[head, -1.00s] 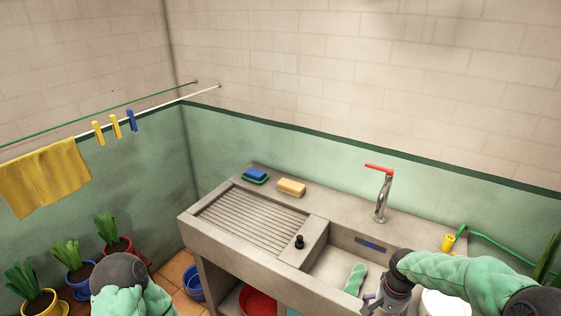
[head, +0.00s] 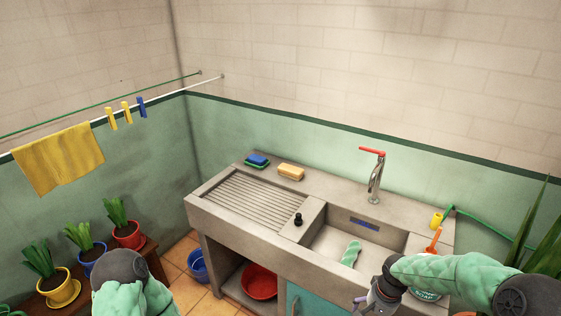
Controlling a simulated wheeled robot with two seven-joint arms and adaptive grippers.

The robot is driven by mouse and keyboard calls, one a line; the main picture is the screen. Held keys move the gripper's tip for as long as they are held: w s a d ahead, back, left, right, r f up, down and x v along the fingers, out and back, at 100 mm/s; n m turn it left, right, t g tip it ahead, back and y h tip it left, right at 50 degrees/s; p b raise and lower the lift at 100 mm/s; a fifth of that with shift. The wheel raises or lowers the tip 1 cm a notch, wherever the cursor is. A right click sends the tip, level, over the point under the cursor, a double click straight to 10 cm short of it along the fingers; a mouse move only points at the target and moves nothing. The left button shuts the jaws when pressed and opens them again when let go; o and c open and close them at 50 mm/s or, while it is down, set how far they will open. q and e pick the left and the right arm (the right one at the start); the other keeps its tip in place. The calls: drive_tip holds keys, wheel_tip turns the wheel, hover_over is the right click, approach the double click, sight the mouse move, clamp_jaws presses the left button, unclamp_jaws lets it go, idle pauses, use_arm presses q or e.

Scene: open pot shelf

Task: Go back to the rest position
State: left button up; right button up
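My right arm comes in from the right edge, in a green padded sleeve. My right gripper (head: 372,302) hangs at the bottom, in front of the sink's front wall, cut by the frame edge. Its fingertips do not show clearly. My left arm shows only as a green sleeve with a dark joint at the bottom left. The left gripper is outside the picture. The concrete sink (head: 262,242) stands ahead of both arms, with a ribbed washboard on its left and a basin on its right.
A green brush-like thing (head: 351,253) lies in the basin. A tap (head: 376,180) with a red handle stands behind it. A dark plug (head: 298,219), a yellow sponge (head: 291,172) and a blue-green sponge (head: 257,161) rest on the sink. Potted plants (head: 125,235) stand at left.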

drive_tip(key=s+a+f+n+y, duration=0.3)
drive_tip(key=s+a+f, duration=1.4)
drive_tip(key=f, duration=0.1)
drive_tip(key=shift+a, duration=0.25)
